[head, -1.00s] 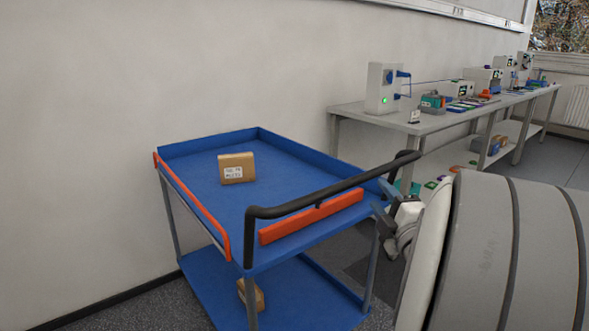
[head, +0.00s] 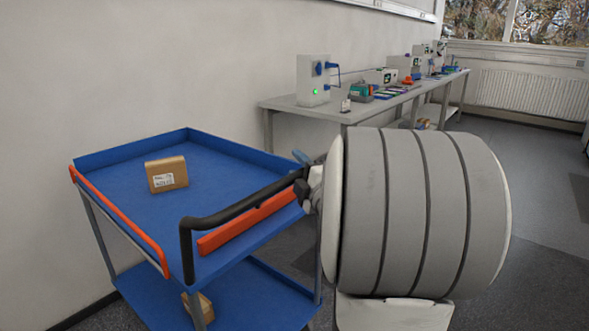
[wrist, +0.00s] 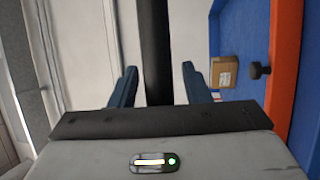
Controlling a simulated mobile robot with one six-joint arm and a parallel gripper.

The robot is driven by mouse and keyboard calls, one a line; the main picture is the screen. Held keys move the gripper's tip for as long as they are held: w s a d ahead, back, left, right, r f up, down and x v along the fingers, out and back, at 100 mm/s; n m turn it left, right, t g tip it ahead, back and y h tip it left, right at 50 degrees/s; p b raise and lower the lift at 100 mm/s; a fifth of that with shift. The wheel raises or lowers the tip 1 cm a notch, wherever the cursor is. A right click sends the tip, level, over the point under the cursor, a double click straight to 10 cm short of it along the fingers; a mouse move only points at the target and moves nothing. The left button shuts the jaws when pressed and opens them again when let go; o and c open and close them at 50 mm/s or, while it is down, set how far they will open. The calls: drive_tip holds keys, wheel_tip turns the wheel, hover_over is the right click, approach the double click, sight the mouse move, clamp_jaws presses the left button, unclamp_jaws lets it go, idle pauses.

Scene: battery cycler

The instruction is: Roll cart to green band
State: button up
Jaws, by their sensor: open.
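The blue two-deck cart (head: 225,160) stands at the left in the head view, with orange strips on its edges. Its black handle (head: 235,207) runs along the near side; in the wrist view the bar (wrist: 154,45) lies between my two fingers. My gripper (head: 303,170) is at the right end of the handle, partly hidden by my arm. In the wrist view my gripper (wrist: 158,82) is open, with a finger on each side of the bar and gaps between. No green band shows in these views.
A cardboard box (head: 167,174) sits on the cart's top deck and another (head: 198,304) on the lower deck. A bench (head: 285,102) with instruments stands along the wall behind. Grey floor (head: 545,185) is open at the right.

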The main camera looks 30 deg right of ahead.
drive_tip(key=c, duration=0.9)
clamp_jaws()
drive_tip(key=shift+s+a+f, duration=0.1)
